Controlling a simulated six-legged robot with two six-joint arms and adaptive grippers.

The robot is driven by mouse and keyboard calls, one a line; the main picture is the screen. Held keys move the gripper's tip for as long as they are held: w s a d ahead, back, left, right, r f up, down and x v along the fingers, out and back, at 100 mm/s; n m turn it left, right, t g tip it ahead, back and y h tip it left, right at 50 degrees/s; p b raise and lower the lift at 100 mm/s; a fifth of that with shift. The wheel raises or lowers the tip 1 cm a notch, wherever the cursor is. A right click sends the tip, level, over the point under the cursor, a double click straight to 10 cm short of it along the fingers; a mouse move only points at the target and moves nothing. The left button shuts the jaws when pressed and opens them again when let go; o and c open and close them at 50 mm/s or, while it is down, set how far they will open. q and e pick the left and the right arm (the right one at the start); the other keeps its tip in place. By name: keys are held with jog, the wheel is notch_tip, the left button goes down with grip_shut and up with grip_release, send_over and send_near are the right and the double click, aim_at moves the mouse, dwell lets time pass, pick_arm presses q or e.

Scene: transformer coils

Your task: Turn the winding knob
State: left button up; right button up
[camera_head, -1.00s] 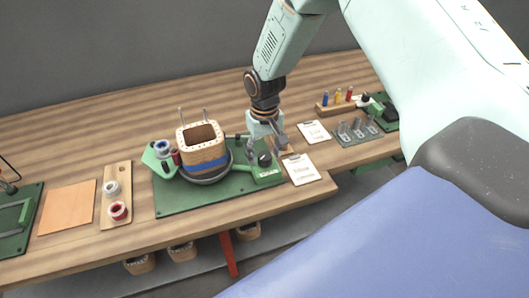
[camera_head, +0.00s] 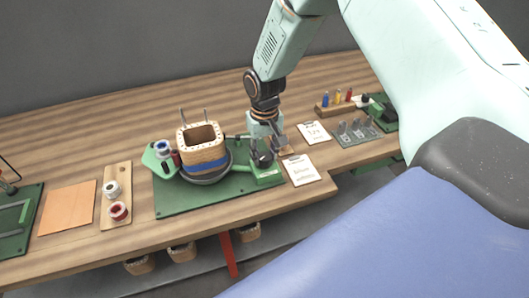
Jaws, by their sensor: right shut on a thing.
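The winding machine sits on a green base plate (camera_head: 190,203) on the wooden bench. Its square coil former (camera_head: 203,152) stands upright with a blue band around its lower part and rests on a grey round turntable (camera_head: 207,178). A dark winding knob (camera_head: 263,159) stands on the green block (camera_head: 268,175) at the right end of the plate. My right gripper (camera_head: 264,148) comes down from above, with its fingers at the knob and shut on it. The fingers partly hide the knob. My left gripper is out of view.
White cards (camera_head: 301,170) lie right of the machine. A grey tray (camera_head: 357,133) with metal parts and a wooden rack (camera_head: 335,107) of coloured tools stand farther right. A board with spools (camera_head: 117,182) and an orange sheet (camera_head: 67,208) lie to the left.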

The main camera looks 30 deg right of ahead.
aim_at(265, 156)
jog(key=shift+s+r+m+p, duration=0.1)
jog(key=shift+r+m+p, duration=0.05)
jog(key=shift+m+p, duration=0.9)
jog(key=shift+m, duration=0.15)
jog(key=o, duration=1.2)
jog(key=shift+c, duration=0.2)
notch_tip(265, 156, up, 12)
jog(key=shift+f, duration=0.25)
